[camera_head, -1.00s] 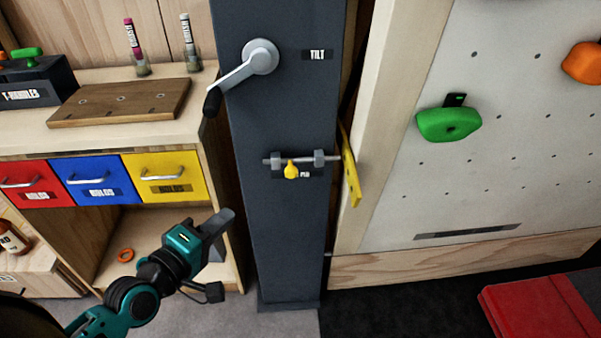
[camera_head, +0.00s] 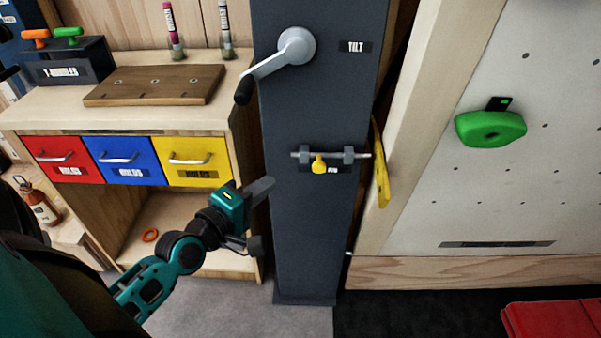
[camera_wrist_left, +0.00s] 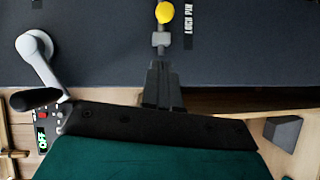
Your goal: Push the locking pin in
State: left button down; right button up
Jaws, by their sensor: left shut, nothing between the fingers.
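The locking pin (camera_head: 331,155) is a thin grey metal rod lying sideways through two brackets on the front of the dark grey column (camera_head: 312,230). A yellow knob (camera_head: 318,166) hangs from it between the brackets, and the rod sticks out on the right. In the left wrist view the yellow knob (camera_wrist_left: 165,12) is at the top edge, beside the lock pin label. My left gripper (camera_head: 263,188) is shut and empty, left of and below the pin in the head view. Its fingers (camera_wrist_left: 162,85) partly cover the rod's near end in the wrist view, so contact cannot be told.
A grey crank handle (camera_head: 297,46) sits above the pin on the column. A yellow flat bar (camera_head: 381,165) stands right of the pin, near the wooden wall frame. A cabinet with red, blue and yellow drawers (camera_head: 198,160) is at the left.

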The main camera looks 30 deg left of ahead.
pick_arm(q)
jog(key=w+d+f, duration=0.1)
jog(key=w+d, duration=0.2)
jog(key=w, duration=0.5)
jog(key=shift+w+f, duration=0.15)
jog(key=shift+w, duration=0.1)
pick_arm(e)
jog(key=shift+w+a+r, duration=0.1)
jog(key=shift+w, duration=0.15)
pick_arm(q)
jog(key=shift+d, duration=0.1)
jog(key=w+d, duration=0.1)
jog(key=d, duration=0.1)
jog(key=w+d+p, duration=0.1)
jog(key=d, duration=0.1)
jog(key=shift+w+p, duration=0.2)
jog(key=shift+p, duration=0.1)
pick_arm(e)
jog(key=shift+s+d, duration=0.5)
jog(key=shift+d, duration=0.05)
pick_arm(q)
jog(key=shift+a, duration=0.1)
pick_arm(e)
jog(key=shift+a+r, duration=0.15)
